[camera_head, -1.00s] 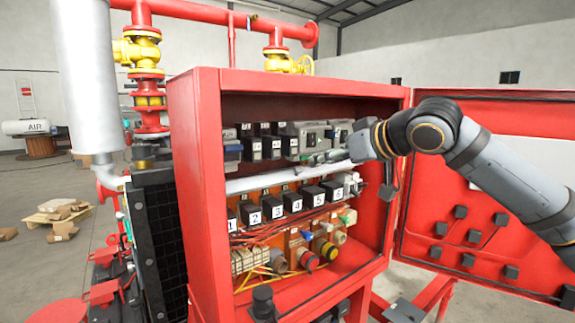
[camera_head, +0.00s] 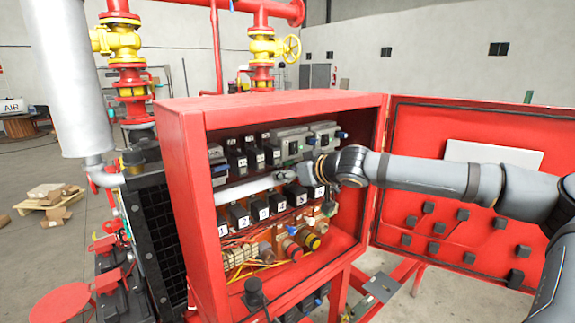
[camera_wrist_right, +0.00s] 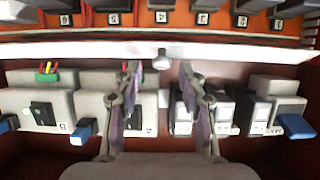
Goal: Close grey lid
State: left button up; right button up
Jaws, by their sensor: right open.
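A long pale grey strip (camera_head: 245,189), which looks like the grey lid, runs across the inside of the open red cabinet, between the upper and lower rows of devices. In the right wrist view the strip (camera_wrist_right: 230,50) crosses the frame and a small round knob (camera_wrist_right: 162,59) stands out from its edge. My right gripper (camera_head: 292,173) is inside the cabinet near the strip's right part, which my arm partly hides. In the right wrist view my right gripper (camera_wrist_right: 160,72) is open and empty, its fingertips on either side of the knob and just below it in the picture. My left gripper is out of view.
The red cabinet (camera_head: 185,155) has its door (camera_head: 440,130) swung open at the right. Grey devices (camera_head: 292,141) sit above the strip and numbered black boxes (camera_head: 260,209) below it. Cabinet walls bound the gripper's room. A black grille (camera_head: 160,225) stands left of the cabinet.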

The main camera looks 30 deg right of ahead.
jog(key=shift+w+a+f, duration=0.1)
jog(key=shift+w+f, duration=0.1)
jog(key=shift+w, duration=0.05)
jog(key=shift+c, duration=0.9)
jog(key=shift+s, duration=0.1)
grip_shut()
pick_arm(q)
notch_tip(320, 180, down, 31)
jog(key=b, duration=3.1)
pick_arm(e)
notch_tip(320, 180, down, 6)
jog(key=t, duration=1.2)
jog(key=shift+w+t+y, duration=0.4)
jog(key=shift+w, duration=0.05)
